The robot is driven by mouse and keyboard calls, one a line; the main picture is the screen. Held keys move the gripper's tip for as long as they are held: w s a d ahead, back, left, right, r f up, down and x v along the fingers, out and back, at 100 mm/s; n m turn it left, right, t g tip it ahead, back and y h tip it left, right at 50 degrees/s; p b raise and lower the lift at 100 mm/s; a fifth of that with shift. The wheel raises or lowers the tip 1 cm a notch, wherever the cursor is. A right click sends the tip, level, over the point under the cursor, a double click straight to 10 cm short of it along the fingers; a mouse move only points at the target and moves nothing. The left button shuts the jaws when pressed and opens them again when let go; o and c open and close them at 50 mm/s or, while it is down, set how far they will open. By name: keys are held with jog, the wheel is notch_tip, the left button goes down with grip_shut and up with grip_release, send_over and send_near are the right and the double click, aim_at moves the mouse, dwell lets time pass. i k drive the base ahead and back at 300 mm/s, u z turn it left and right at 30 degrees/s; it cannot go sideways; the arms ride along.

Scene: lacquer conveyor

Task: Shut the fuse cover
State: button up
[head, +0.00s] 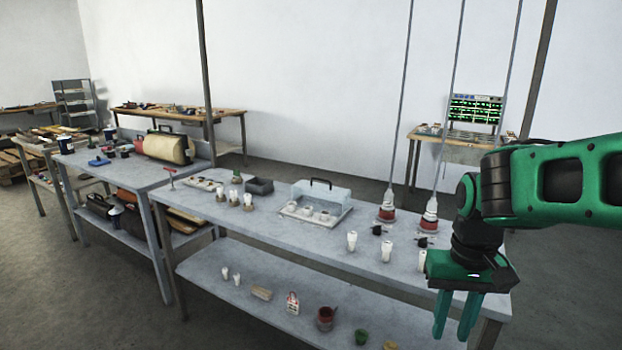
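The fuse cover (335,195) is a clear box-like lid with a black handle (320,183) on top. It stands at a pale base plate (338,220) in the middle of the long grey bench. Several white round fuse parts show at the base; whether the cover sits fully down over them I cannot tell at this size. My gripper (451,335) is at the lower right, pointing down in front of the bench's right end. It is well to the right of the cover and nearer to me. Its two teal fingers are apart, with nothing seen between them.
Several white fuses (352,240) stand along the bench's front. A dark grey bin (259,186) is left of the cover. The lower shelf (240,300) holds small items. Floor is clear at lower left.

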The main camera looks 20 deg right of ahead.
aim_at(301, 184)
jog(key=u, duration=0.05)
jog(key=i, duration=1)
jog(key=z, duration=0.05)
